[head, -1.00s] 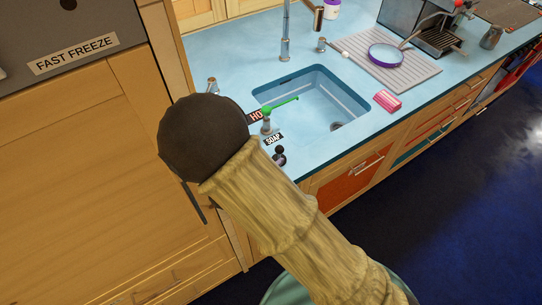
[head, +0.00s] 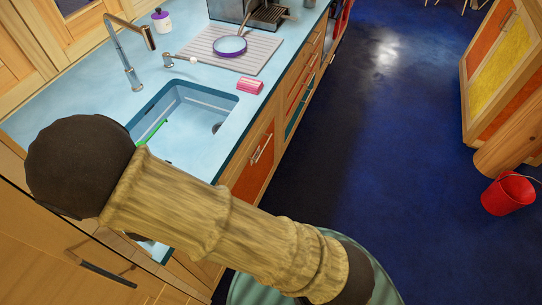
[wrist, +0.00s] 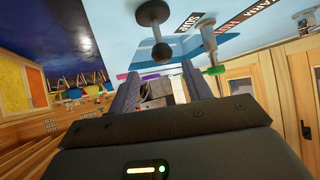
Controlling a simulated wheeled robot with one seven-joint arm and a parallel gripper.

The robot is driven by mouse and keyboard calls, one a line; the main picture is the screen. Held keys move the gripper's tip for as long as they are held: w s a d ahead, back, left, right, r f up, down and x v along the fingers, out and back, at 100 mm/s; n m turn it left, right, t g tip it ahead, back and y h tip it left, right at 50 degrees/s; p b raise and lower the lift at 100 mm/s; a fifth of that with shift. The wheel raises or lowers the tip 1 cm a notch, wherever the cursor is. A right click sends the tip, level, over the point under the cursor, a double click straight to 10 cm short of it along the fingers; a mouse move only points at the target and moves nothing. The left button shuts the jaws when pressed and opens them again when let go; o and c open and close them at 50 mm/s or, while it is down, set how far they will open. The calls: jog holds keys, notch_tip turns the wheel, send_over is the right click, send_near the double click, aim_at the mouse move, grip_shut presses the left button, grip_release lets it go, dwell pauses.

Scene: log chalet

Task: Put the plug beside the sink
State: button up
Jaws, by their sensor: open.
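The sink (head: 198,118) is a blue basin set in the light blue counter (head: 75,105), with a round drain inside. In the wrist view a dark piece with a round disc, thin stem and ball knob (wrist: 152,15) is at the counter, near the SOAP label. It may be the plug, but I cannot be sure. My gripper (wrist: 160,75) is open and appears empty, with the ball knob just beyond its fingertips, about midway between them. In the head view my arm hides the gripper and this dark piece.
A pink sponge (head: 250,86) lies right of the sink. A ribbed drainboard (head: 205,46) holds a purple-rimmed pan (head: 230,45). A red bucket (head: 508,193) stands on open blue floor.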

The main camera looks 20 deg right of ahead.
jog(key=w+d+r+n+g+y, duration=0.1)
jog(key=d+r+g+y, duration=0.15)
jog(key=d, duration=0.35)
jog(key=w+d+r+g+y, duration=0.1)
jog(key=w+d+r+g, duration=0.1)
jog(key=d+r, duration=0.3)
jog(key=s+d+r+g+h, duration=0.1)
jog(key=s+d, duration=0.5)
jog(key=d, duration=0.3)
jog(key=s+d+r+n+g, duration=0.1)
jog(key=s+d+r+g, duration=0.1)
jog(key=s+d, duration=0.3)
jog(key=d, duration=0.4)
jog(key=shift+s+d+r+n+h, duration=0.15)
jog(key=shift+s+n+h, duration=0.15)
jog(key=shift+s+h, duration=0.1)
jog(key=shift+g, duration=0.25)
